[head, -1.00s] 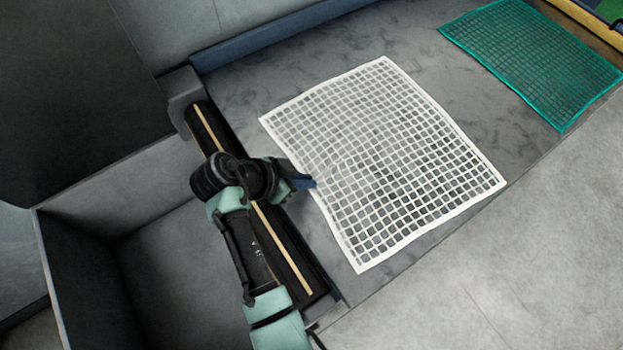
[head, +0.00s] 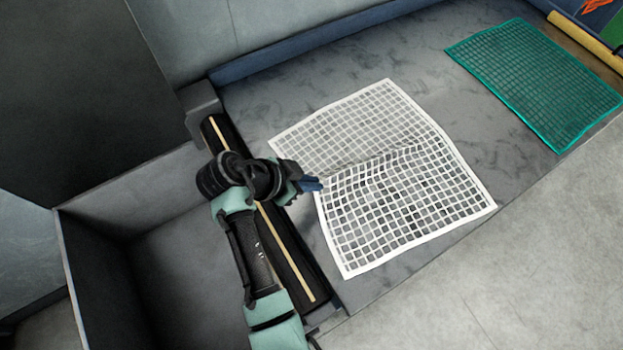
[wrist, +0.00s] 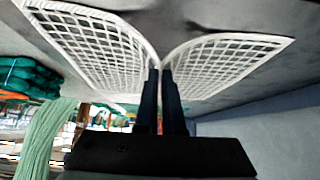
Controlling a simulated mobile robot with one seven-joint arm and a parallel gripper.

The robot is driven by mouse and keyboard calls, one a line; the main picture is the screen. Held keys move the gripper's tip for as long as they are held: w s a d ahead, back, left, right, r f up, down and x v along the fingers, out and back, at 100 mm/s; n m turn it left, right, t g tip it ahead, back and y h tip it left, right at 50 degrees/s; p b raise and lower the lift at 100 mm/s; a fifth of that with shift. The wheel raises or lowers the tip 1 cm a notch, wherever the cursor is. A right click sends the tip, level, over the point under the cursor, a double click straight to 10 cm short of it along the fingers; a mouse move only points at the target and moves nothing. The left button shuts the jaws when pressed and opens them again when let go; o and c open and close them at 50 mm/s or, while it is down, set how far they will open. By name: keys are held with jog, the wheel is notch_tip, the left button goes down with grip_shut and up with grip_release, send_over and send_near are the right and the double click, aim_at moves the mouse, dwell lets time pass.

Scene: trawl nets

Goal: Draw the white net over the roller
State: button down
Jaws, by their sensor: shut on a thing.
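The white net (head: 405,200) lies on the grey deck to the right of the roller, with a raised fold running from my gripper across its middle. The roller (head: 290,262) is dark with a pale stripe and lies along the deck's left edge, partly hidden under my arm. My gripper (head: 314,184) is just right of the roller, shut on the net's near edge. In the wrist view the fingers (wrist: 160,75) pinch the white net (wrist: 95,45), which hangs away in two lobes on either side.
A green net (head: 535,85) lies flat at the upper right of the deck. A grey walled bin (head: 165,250) stands left of the roller. A raised blue edge (head: 300,45) bounds the deck's back. A bracket (head: 198,102) stands at the roller's far end.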

jog(key=s+a, duration=0.1)
jog(key=a, duration=0.1)
jog(key=s+a, duration=0.1)
jog(key=a, duration=0.1)
jog(key=s+a+p, duration=0.1)
jog(key=s+a, duration=0.1)
jog(key=s+a+b, duration=0.2)
jog(key=s+a, duration=0.7)
jog(key=a, duration=0.4)
notch_tip(320, 180, down, 9)
jog(key=b, duration=0.7)
jog(key=shift+w, duration=0.15)
jog(key=c, duration=0.9)
grip_release()
jog(key=shift+c, duration=0.2)
